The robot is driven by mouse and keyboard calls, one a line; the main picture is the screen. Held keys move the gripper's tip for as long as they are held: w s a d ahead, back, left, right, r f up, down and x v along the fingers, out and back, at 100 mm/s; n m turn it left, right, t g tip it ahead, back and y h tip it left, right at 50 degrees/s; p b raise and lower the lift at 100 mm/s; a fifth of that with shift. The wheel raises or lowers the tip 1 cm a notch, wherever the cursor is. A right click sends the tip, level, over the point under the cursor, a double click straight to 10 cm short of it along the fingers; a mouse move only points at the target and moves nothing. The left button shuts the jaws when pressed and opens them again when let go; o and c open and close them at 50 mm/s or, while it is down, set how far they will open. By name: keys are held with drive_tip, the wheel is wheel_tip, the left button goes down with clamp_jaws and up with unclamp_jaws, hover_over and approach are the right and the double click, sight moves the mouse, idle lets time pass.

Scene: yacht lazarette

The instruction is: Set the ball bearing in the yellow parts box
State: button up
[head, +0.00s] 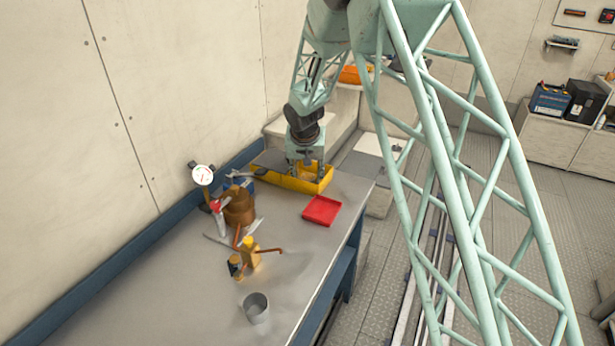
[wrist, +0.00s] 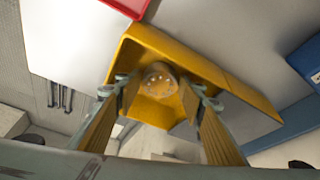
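The yellow parts box (head: 322,184) stands at the far end of the bench. In the wrist view the yellow box (wrist: 215,72) fills the middle. My gripper (head: 306,172) reaches down into the box opening. In the wrist view, my gripper (wrist: 160,88) has its two fingertips on either side of the ball bearing (wrist: 160,76), a round metal ring with small balls in its face. The fingertips appear to meet its rim on both sides. I cannot tell whether the bearing touches the box floor. The bearing is hidden in the head view.
A red tray (head: 321,210) lies just in front of the box on the bench (head: 190,290). To its left are a dial gauge (head: 203,175), a copper-coloured pot (head: 238,206) and a yellow bottle (head: 250,254). A grey cup (head: 256,307) stands nearer. The bench's near left is clear.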

drive_tip(key=shift+r, duration=0.2)
drive_tip(key=shift+s+r, duration=0.1)
drive_tip(key=shift+r, duration=0.15)
drive_tip(key=p+v, duration=0.1)
drive_tip(key=v, duration=1)
drive_tip(key=shift+r+p, duration=0.15)
drive_tip(key=shift+p, duration=0.25)
drive_tip(key=shift+s+r, duration=0.1)
drive_tip(key=shift+s, duration=0.1)
idle(0.5)
